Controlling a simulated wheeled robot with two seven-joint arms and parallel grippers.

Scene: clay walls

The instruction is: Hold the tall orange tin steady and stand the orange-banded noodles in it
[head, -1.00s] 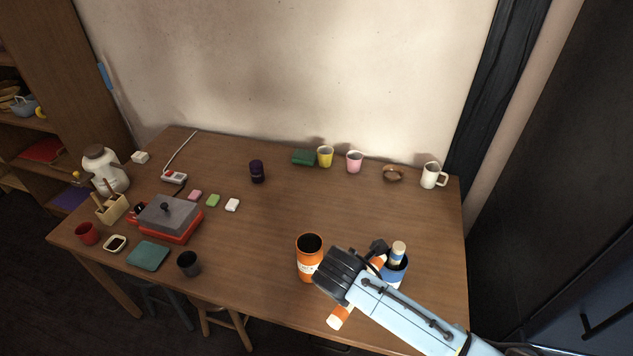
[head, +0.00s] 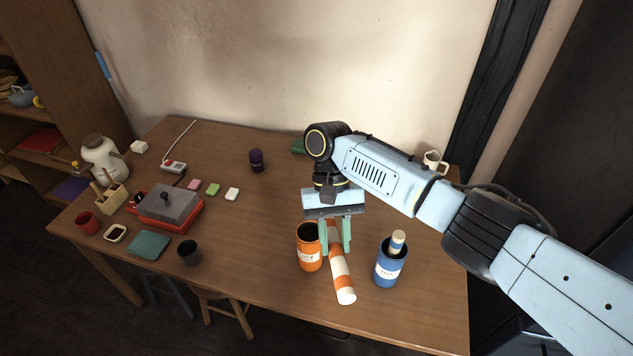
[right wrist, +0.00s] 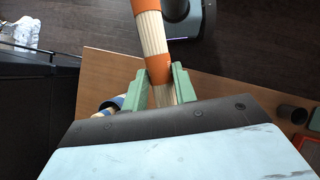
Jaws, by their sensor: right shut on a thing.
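The tall orange tin (head: 309,261) stands upright and open near the table's front edge, with a dark inside. The orange-banded noodles (head: 342,280) are a pale bundle with orange bands, just right of the tin. My right gripper (head: 337,248) points down with its green fingers shut on the bundle, beside the tin. In the right wrist view the noodles (right wrist: 152,35) run out from between the fingers. The bundle looks tilted, its near end towards the front edge; I cannot tell whether it touches the table. My left gripper is not in view.
A blue tin (head: 387,270) with a banded bundle in it stands close to the right. A dark cup (head: 189,252), a teal mat (head: 149,244) and a red-and-grey box (head: 170,210) are on the left. The table's middle is clear. My right arm hides part of the back.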

